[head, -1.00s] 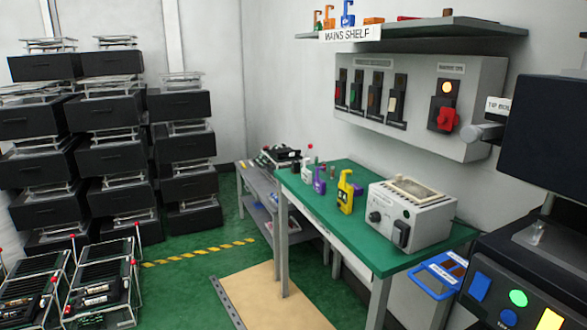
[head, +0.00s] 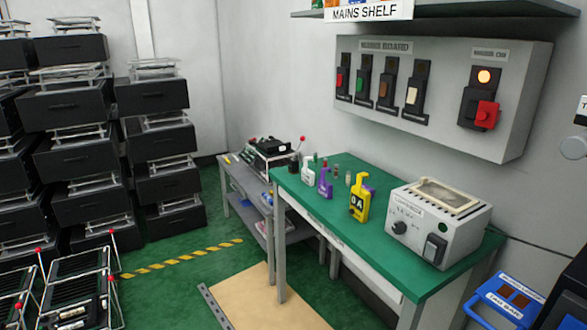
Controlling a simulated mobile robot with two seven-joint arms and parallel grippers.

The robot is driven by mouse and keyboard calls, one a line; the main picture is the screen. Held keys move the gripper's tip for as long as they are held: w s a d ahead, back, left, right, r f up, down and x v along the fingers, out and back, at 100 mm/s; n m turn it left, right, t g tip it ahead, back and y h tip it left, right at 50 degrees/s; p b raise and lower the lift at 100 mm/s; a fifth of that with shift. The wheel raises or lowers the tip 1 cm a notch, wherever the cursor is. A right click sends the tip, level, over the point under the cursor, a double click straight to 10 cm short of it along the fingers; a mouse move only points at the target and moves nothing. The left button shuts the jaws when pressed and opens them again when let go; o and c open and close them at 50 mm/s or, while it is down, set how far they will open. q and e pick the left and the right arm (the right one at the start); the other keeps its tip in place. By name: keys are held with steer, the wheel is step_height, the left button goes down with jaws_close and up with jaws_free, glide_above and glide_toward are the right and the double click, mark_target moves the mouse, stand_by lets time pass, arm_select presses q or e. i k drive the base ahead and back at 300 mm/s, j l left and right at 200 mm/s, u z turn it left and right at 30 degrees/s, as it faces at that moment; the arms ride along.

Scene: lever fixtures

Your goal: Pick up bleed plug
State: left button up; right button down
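A green-topped table (head: 385,245) stands right of the middle in the head view. Several small upright pieces stand near its back left, among them a grey cylinder (head: 348,179) and a reddish-brown one (head: 336,171). They are too small to tell whether one is the bleed plug. Beside them are a white lock-like piece (head: 308,171), a purple one (head: 325,184) and a yellow one (head: 359,202); another purple piece is partly hidden behind the yellow one. Neither of my grippers is in view.
A grey instrument box (head: 430,228) stands on the table's right part. A switch board (head: 440,90) hangs above. A lower grey bench (head: 245,185) adjoins at the left. A blue case (head: 497,305) is at lower right. Green floor (head: 165,295) is open left of a tan mat (head: 262,298).

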mark_target(292, 164)
steer(key=i+j+z, duration=0.1)
steer(key=z, duration=0.4)
steer(key=i+j+z, duration=0.1)
steer(key=z, duration=0.4)
steer(key=i+j+z, duration=0.2)
steer(key=j+z, duration=0.2)
steer(key=j, duration=0.25)
steer(key=i+j+z, duration=0.2)
steer(key=j, duration=0.15)
steer(key=i+j+z, duration=0.1)
steer(key=j+z, duration=0.15)
steer(key=j, duration=0.8)
